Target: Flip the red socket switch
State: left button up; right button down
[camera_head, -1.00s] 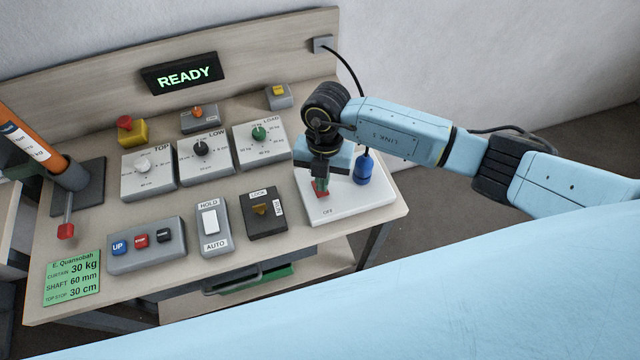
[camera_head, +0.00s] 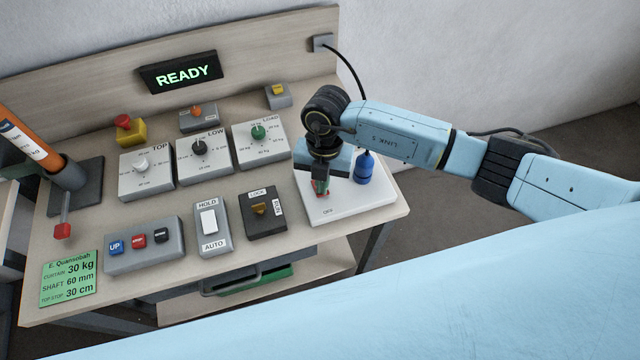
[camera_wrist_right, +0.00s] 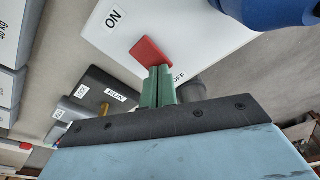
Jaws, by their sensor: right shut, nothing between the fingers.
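The red socket switch (camera_wrist_right: 150,52) is on a white socket plate (camera_head: 365,205) at the right end of the panel. In the right wrist view it lies between an ON label (camera_wrist_right: 113,18) and a partly hidden OFF label. In the head view my right gripper (camera_head: 320,187) points down over the switch and hides most of it. Its green fingers (camera_wrist_right: 159,76) are shut with nothing between them, and their tips are at the edge of the switch. I cannot tell if they press on it. My left gripper is out of view.
A blue plug (camera_head: 363,170) with a black cable stands on the plate close to my right gripper. A dark LOCK/RUN key box (camera_head: 265,222) is just left of the plate. Dial boxes (camera_head: 262,148) and a READY display (camera_head: 181,72) are farther back.

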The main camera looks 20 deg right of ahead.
jog(key=shift+f, duration=0.15)
notch_tip(320, 180, up, 7)
jog(key=p, duration=0.6)
dwell(0.3)
jog(key=shift+a, duration=0.1)
dwell(0.4)
